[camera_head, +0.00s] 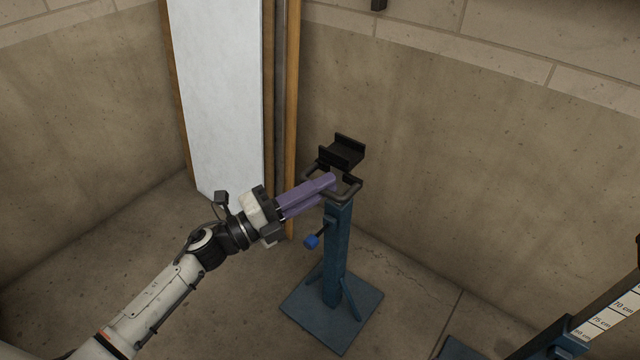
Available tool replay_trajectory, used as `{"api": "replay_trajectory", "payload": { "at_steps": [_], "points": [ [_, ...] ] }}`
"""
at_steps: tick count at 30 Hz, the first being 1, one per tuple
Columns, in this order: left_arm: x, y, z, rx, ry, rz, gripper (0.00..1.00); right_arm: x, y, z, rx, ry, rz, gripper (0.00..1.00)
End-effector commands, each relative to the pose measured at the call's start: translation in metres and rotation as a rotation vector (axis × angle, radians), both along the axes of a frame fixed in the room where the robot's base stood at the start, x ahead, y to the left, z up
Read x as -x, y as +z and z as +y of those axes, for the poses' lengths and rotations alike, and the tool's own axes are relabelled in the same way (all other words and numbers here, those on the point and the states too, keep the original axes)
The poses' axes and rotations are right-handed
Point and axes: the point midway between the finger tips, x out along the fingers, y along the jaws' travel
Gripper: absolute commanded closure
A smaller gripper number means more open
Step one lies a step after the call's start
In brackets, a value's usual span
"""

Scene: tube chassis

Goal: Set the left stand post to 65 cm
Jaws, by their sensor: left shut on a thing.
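The left stand post (336,250) is a blue upright column on a square blue base plate (332,312). A black U-shaped cradle (342,152) tops it, with a dark bar handle (347,188) just below the cradle. A blue knob (311,241) sticks out from the left side of the column. My left gripper (325,184) has purple fingers and is shut on the handle at its left side. The fingers hide part of the handle. No scale marks are readable on this post. My right gripper is not in view.
A white panel (222,95) and wooden boards lean in the corner behind my left gripper. Concrete walls close off the back.

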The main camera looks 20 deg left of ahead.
Motion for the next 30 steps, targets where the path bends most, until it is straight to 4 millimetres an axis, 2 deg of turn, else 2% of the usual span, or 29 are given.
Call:
{"api": "replay_trajectory", "payload": {
  "at_steps": [1, 11, 12, 15, 25, 30],
  "points": [
    [0.0, -0.006, 0.0, -0.003, 0.0, 0.004, 1.0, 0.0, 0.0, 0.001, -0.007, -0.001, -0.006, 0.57],
    [0.001, -0.009, 0.0, -0.006, 0.001, 0.01, 1.0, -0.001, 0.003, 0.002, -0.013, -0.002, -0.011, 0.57],
    [0.001, -0.009, 0.0, -0.006, 0.002, 0.01, 0.86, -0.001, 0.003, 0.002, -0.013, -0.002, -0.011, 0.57],
    [0.001, -0.009, 0.0, -0.005, 0.001, 0.01, 0.69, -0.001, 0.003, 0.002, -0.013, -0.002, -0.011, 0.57],
    [0.002, -0.006, 0.002, -0.003, 0.001, 0.005, 0.69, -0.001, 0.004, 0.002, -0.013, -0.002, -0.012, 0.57],
    [0.016, -0.009, 0.015, -0.004, 0.001, 0.008, 0.69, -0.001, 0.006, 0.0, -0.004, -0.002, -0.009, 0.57]
  ]
}}
